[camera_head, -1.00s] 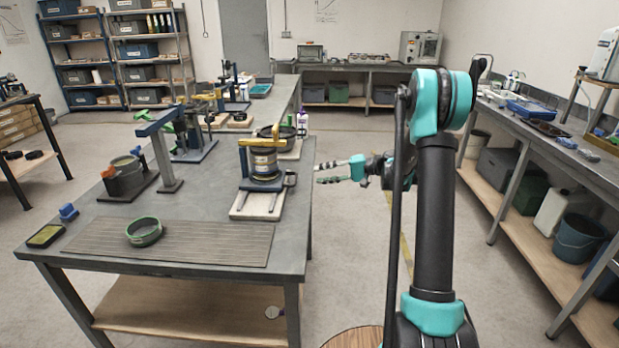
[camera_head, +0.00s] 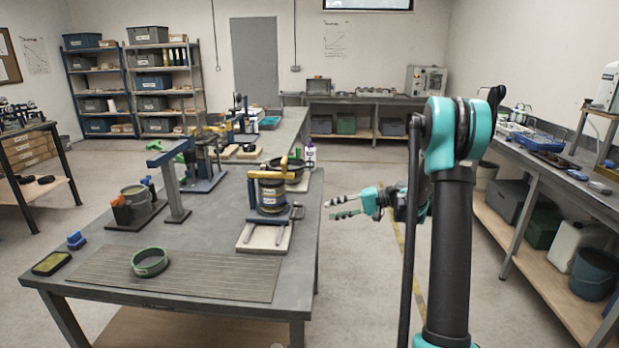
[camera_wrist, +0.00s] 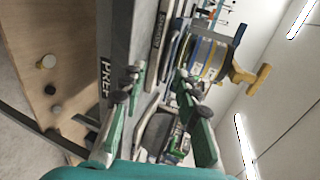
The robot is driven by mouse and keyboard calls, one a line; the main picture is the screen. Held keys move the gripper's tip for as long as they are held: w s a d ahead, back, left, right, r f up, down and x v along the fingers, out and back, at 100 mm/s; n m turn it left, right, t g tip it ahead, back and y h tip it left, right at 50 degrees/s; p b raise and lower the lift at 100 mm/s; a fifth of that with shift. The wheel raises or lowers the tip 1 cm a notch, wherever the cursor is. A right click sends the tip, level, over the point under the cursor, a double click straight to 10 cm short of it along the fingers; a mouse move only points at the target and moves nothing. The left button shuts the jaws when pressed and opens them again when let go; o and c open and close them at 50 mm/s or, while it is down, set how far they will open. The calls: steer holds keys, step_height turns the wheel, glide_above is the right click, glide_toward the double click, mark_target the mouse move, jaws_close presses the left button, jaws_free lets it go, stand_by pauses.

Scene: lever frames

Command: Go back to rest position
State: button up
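My gripper (camera_head: 345,208) is in the air to the right of the workbench, clear of its right edge. Its green-and-grey fingers are spread apart, with nothing between them. In the wrist view the fingers (camera_wrist: 158,100) also stand apart. Beyond them shows the lever frame (camera_wrist: 206,60) with its yellow handle, its can and the bench edge. In the head view the lever frame (camera_head: 270,192) stands on a pale base near the right edge of the workbench (camera_head: 215,222). My gripper is apart from it.
Other lever frames stand further back. A side bench (camera_head: 560,172) with bins below runs along the right wall. The floor between the benches is clear.

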steer(key=s+d+f+t+h, duration=0.1)
steer(key=s+d+f+h, duration=0.2)
steer(key=s, duration=0.8)
steer(key=s+d+f+t+h, duration=0.1)
steer(key=s+d+f+h, duration=0.2)
steer(key=s+d+h, duration=0.3)
steer(key=s+d+f+t+h, duration=0.1)
steer(key=s+d+f+h, duration=0.2)
steer(key=s, duration=1.3)
steer(key=shift+s+d+f+n+h, duration=0.15)
steer(key=shift+d+f+n+h, duration=0.15)
steer(key=shift+d+h, duration=0.95)
